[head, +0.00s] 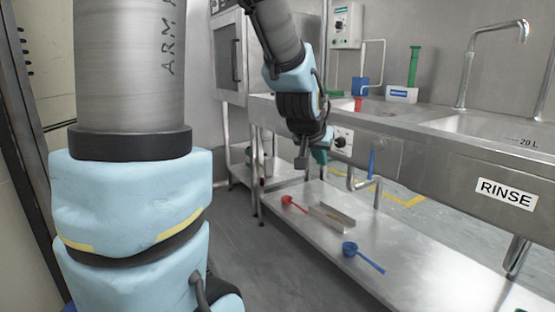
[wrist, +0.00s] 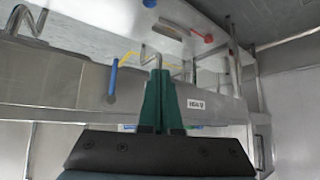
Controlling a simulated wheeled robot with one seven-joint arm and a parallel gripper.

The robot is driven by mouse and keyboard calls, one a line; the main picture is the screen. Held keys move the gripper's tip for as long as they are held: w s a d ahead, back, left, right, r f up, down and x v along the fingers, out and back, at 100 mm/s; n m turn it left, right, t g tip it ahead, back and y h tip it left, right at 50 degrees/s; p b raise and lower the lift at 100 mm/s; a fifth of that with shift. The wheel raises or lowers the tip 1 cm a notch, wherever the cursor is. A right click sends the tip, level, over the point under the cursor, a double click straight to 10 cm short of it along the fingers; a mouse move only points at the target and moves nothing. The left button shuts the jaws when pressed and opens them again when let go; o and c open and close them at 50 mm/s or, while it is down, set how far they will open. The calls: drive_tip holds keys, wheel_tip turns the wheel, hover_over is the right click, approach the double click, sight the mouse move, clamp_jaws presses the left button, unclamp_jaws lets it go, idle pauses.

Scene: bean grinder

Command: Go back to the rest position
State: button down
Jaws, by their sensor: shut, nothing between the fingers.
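My gripper (head: 318,157) hangs at the end of my arm in the middle of the head view, in front of the sink bench and above the lower shelf. In the wrist view its green fingers (wrist: 158,98) are together with nothing between them. It touches no object that I can see. My arm is bent, with the forearm coming down from the top of the head view.
The steel lower shelf (head: 420,285) holds a red scoop (head: 293,203), a small metal channel (head: 332,217) and a blue scoop (head: 362,256). A sink bench labelled RINSE (head: 505,193) runs along the right. A steel cabinet (head: 230,60) stands behind. Grey floor (head: 240,245) is clear at left.

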drive_tip(key=s+a+f+n+g+y, duration=0.25)
drive_tip(key=s+a+f, duration=0.25)
drive_tip(key=s+a, duration=0.3)
drive_tip(key=s+a+f+n+g+y, duration=0.15)
drive_tip(key=s+a+f+g, duration=0.35)
drive_tip(key=a, duration=0.5)
wheel_tip(320, 180, up, 25)
drive_tip(key=t+p, duration=0.1)
drive_tip(key=p, duration=2.4)
drive_tip(key=shift+s+d+f+p, duration=0.2)
drive_tip(key=shift+d+p, duration=0.15)
drive_tip(key=shift+d, duration=0.05)
